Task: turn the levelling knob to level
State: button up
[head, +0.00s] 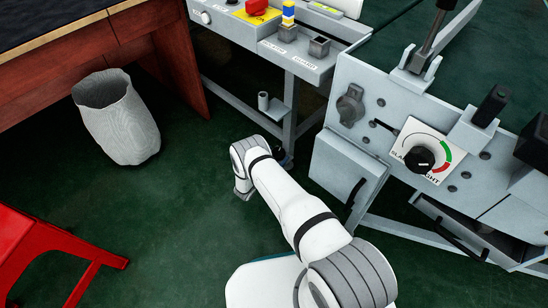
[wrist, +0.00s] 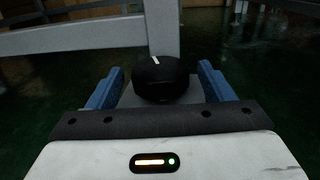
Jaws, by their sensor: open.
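In the wrist view a round black knob (wrist: 160,80) with a short white mark on its upper part sits in front of a grey upright leg (wrist: 161,30). My gripper (wrist: 160,86) is open, with one blue finger on each side of the knob. Gaps show between the fingers and the knob, so it is not gripped. Any level scale around the knob is not visible. In the head view my arm reaches down to the floor by the conveyor frame, and its own links hide the gripper.
Another black knob (head: 419,158) sits on a red and green dial plate on the right-hand machine. A wastebasket (head: 118,118) and red stool (head: 42,258) stand left. Green floor between is clear.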

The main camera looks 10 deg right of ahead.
jog(key=shift+c, duration=0.4)
jog(key=c, duration=0.9)
jog(key=b, duration=0.1)
jog(key=m+g+h+b, duration=0.1)
jog(key=b, duration=0.1)
jog(key=shift+w+f, duration=0.15)
jog(key=shift+f, duration=0.2)
jog(key=m+g+h+b, duration=0.1)
jog(key=g+b, duration=0.1)
jog(key=shift+w+a+m+b, duration=0.1)
jog(key=shift+w+m+b, duration=0.05)
jog(key=shift+m+b, duration=0.2)
jog(key=shift+r+m+g+h, duration=0.3)
jog(key=shift+m+g+h, duration=0.35)
jog(key=shift+g, duration=0.75)
jog(key=shift+h, duration=0.25)
